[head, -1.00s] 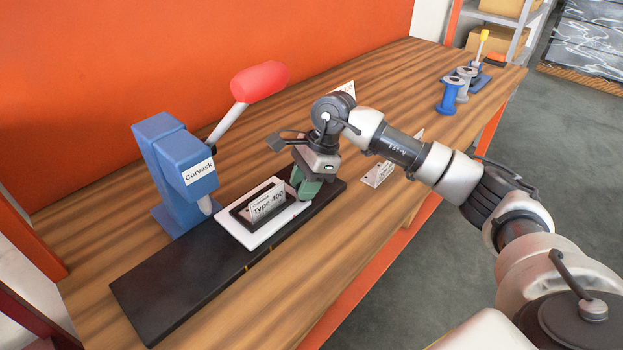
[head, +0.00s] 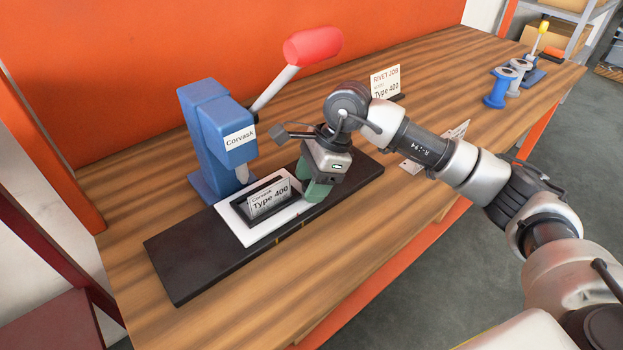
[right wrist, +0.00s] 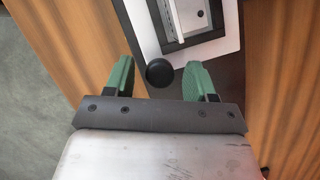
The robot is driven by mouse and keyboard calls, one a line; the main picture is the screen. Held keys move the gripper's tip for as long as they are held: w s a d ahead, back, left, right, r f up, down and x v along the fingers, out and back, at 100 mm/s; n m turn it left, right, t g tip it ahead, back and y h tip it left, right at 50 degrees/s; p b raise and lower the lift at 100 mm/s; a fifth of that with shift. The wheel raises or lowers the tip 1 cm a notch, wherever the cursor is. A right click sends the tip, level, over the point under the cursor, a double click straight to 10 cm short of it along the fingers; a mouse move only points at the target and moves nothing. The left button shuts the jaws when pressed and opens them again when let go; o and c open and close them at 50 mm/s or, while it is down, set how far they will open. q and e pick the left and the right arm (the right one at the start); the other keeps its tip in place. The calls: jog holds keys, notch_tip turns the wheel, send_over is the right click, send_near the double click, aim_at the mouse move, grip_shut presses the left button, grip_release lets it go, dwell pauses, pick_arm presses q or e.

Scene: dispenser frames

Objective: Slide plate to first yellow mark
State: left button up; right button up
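The white plate (head: 236,222) lies on the black board (head: 180,262), with a black frame and a "Type 400" card (head: 269,196) on it. It also shows in the right wrist view (right wrist: 231,36). Two small yellow marks (head: 278,241) (head: 302,225) are on the board's front edge strip, beside the plate's near side. My right gripper (head: 316,188) is at the plate's right end. In the right wrist view its green fingers (right wrist: 160,75) are open, either side of a round black knob (right wrist: 159,72), with gaps showing. My left gripper is out of view.
A blue "Corvask" press (head: 212,140) with a red-handled lever (head: 313,47) stands behind the plate. A "Rivet Job" sign (head: 386,82) stands behind my right arm. Blue and grey spools (head: 498,88) stand far right. The wooden table's front left is clear.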

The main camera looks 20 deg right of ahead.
jog(key=shift+r, duration=0.15)
jog(key=v, duration=1)
jog(key=shift+r+b, duration=0.25)
jog(key=shift+b, duration=0.05)
jog(key=shift+d, duration=0.15)
